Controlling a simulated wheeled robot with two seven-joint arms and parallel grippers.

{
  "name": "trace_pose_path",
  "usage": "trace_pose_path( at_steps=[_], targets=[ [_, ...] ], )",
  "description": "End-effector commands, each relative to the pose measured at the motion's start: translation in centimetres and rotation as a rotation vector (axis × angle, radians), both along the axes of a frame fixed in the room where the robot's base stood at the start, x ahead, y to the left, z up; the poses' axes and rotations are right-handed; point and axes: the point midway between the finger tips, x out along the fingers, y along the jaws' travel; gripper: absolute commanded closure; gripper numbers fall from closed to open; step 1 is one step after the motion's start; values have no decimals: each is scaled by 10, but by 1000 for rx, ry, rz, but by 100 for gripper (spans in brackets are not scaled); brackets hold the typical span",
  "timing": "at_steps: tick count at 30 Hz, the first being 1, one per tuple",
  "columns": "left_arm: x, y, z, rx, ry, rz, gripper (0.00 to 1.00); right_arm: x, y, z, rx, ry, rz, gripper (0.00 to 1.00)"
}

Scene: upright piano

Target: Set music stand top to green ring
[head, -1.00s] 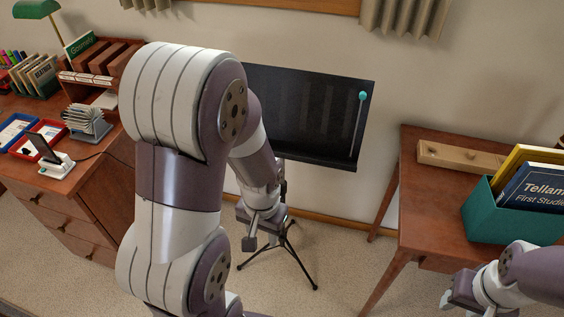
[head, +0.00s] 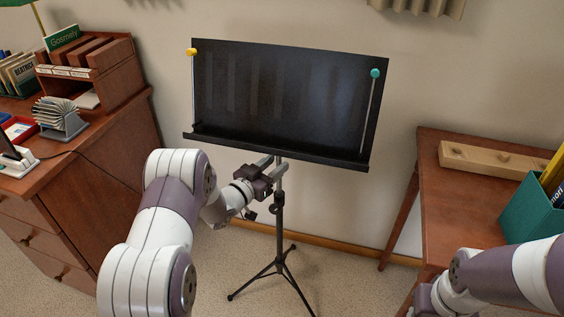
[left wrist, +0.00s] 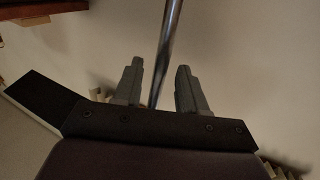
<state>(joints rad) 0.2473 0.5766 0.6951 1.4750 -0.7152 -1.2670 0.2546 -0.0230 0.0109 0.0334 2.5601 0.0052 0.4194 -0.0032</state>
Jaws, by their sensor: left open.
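The black music stand top (head: 285,100) is a wide tilted panel with a lower ledge, on a silver pole (head: 279,183) above a black tripod. A yellow-tipped rod stands at its left edge and a teal-tipped rod at its right. My left gripper (head: 277,172) is open just under the ledge at the pole. In the left wrist view its two grey fingers (left wrist: 159,80) stand on either side of the silver pole (left wrist: 170,40), with gaps showing. I see no green ring on the pole. My right gripper (head: 422,300) is low at the right, its fingers unclear.
A wooden desk (head: 110,140) with books and trays stands at the left. A wooden table (head: 455,200) at the right bears a wooden block (head: 490,158) and a teal box (head: 530,212). The wall is close behind the stand. Carpet is clear around the tripod.

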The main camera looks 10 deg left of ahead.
Motion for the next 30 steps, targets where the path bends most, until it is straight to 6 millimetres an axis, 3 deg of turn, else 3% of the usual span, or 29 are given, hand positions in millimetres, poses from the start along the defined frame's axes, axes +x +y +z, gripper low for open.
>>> trace_pose_path(
  at_steps=[6,16,17,20,26,30],
  targets=[
    [33,-15,-1,0,0,1,59,0,0,-9,0,0,0,57],
    [39,-17,0,0,0,2,59,0,0,-9,0,0,0,57],
    [39,-17,0,0,1,2,65,0,0,-9,0,0,0,57],
    [39,-17,0,0,1,2,98,0,0,-9,0,0,0,57],
    [39,-17,2,0,1,2,100,0,0,-8,0,0,0,57],
    [39,-17,19,0,-1,2,100,0,0,5,0,0,0,57]
  ],
)
